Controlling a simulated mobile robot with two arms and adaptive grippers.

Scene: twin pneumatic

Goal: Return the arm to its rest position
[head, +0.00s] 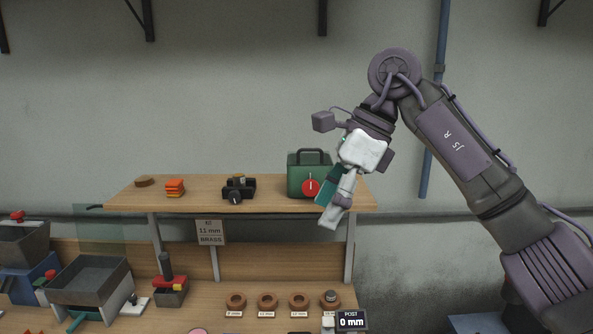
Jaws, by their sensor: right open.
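My right arm comes in from the right, raised, with its elbow joint high in front of the wall. My right gripper (328,212) hangs from it, tilted down to the left, in front of the right end of the wooden shelf (270,204). It is open, and I see nothing between its fingers. It overlaps the right edge of the green case (297,174) with the red dial in the picture; I cannot tell how far apart they are. My left gripper is not in view.
The shelf holds a black device (239,188), orange blocks (175,187) and a small brown disc (144,181). Below are several ring-shaped pieces (268,300), a display reading 0 mm (352,321), a grey bin (90,280) and a sign (211,232).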

